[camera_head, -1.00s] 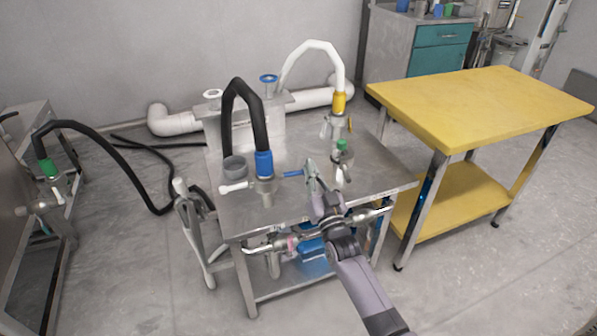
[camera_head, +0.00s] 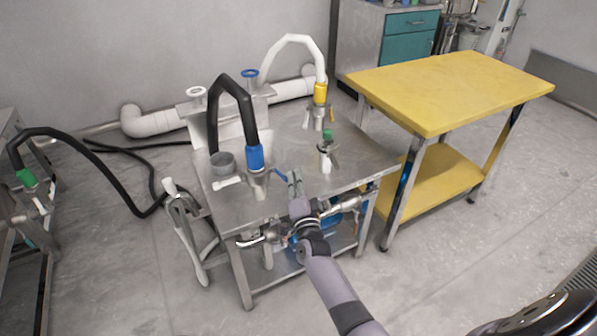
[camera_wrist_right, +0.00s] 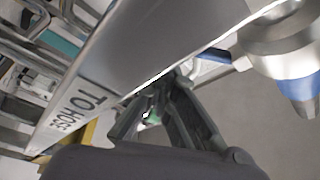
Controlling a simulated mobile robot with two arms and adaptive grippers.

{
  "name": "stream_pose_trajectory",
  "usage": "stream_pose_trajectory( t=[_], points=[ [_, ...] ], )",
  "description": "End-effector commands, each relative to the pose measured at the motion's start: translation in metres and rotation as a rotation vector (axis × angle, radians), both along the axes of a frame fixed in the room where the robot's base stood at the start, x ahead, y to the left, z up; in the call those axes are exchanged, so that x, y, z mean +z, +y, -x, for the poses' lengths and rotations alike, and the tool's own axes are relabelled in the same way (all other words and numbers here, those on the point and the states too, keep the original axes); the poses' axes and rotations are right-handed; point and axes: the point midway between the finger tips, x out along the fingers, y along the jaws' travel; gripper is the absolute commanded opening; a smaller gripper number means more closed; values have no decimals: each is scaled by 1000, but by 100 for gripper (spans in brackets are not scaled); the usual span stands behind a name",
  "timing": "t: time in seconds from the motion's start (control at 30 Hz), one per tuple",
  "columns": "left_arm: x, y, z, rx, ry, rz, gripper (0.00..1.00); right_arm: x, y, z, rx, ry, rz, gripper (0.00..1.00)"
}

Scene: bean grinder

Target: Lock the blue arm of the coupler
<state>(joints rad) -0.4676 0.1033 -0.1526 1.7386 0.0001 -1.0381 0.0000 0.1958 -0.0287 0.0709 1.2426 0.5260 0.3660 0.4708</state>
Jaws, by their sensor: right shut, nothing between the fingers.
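The coupler (camera_head: 257,184) is a metal fitting with a blue collar (camera_head: 255,158), standing on the steel table at the end of a black hose. It shows upper right in the right wrist view (camera_wrist_right: 285,45). Its blue arm (camera_head: 280,173) sticks out to the right and slants toward the table's front; part of it also shows in the wrist view (camera_wrist_right: 214,55). A white arm (camera_head: 228,182) points left. My right gripper (camera_head: 294,178) is shut and empty, right beside the blue arm's tip. I cannot tell whether they touch. My left gripper is out of view.
A green-topped fitting (camera_head: 326,147) and a yellow-collared coupler (camera_head: 319,105) stand to the right and behind. Metal pipes (camera_head: 262,238) run below the table's front edge. A yellow table (camera_head: 450,88) stands at right.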

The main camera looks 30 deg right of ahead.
Motion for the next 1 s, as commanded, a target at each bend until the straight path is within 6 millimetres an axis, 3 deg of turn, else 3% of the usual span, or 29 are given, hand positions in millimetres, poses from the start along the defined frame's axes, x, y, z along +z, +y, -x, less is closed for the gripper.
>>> stream_pose_trajectory(
  t=[0.4, 1.0],
  points=[
    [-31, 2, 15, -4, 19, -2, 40, -7, 7, 0, 0, 9, -261, 0],
    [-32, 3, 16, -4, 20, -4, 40, -6, 6, 0, 0, 9, -279, 0]
  ],
)
